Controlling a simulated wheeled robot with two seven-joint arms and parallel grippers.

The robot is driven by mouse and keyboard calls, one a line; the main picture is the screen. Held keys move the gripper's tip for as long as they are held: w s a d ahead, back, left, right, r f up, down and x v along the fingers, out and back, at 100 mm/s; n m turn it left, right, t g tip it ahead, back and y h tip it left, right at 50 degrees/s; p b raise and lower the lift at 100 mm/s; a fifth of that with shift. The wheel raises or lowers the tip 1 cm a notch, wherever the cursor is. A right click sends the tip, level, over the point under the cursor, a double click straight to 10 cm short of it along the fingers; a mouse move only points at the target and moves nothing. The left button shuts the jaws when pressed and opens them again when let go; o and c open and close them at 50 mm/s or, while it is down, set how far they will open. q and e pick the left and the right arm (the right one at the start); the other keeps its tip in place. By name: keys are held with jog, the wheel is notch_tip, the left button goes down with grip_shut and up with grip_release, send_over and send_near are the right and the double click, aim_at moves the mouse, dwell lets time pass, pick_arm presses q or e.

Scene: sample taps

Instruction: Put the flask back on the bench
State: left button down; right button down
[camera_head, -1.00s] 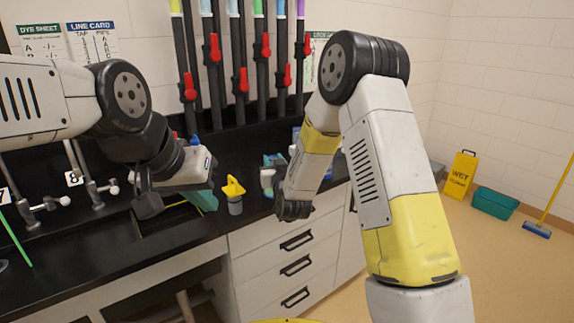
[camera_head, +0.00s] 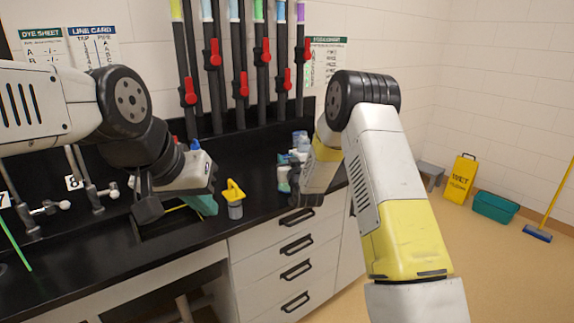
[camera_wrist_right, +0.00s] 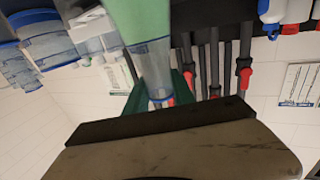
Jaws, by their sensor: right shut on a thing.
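The flask (camera_wrist_right: 140,22) shows in the right wrist view, which looks upside down. It has green liquid in its tapering body and a clear neck with a blue rim. My right gripper (camera_wrist_right: 158,94) is shut on the flask at its neck, with dark green fingers around it. In the head view my right forearm hides most of that gripper and the flask. The black bench (camera_head: 150,258) runs along the wall. My left gripper (camera_head: 203,203) hangs over the bench by a dark recess. Its fingers are too hidden to tell whether they are apart.
A yellow-topped grey container (camera_head: 235,199) stands on the bench between my grippers. A blue-capped bottle (camera_head: 197,146) stands behind my left gripper. Blue-tinted containers (camera_wrist_right: 45,42) are near my right gripper. Taps with red handles (camera_head: 190,92) line the wall. The front right bench corner is crowded.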

jog(key=shift+f, duration=0.8)
jog(key=shift+f, duration=0.15)
jog(key=c, duration=1.1)
grip_release()
jog(key=shift+o, duration=0.2)
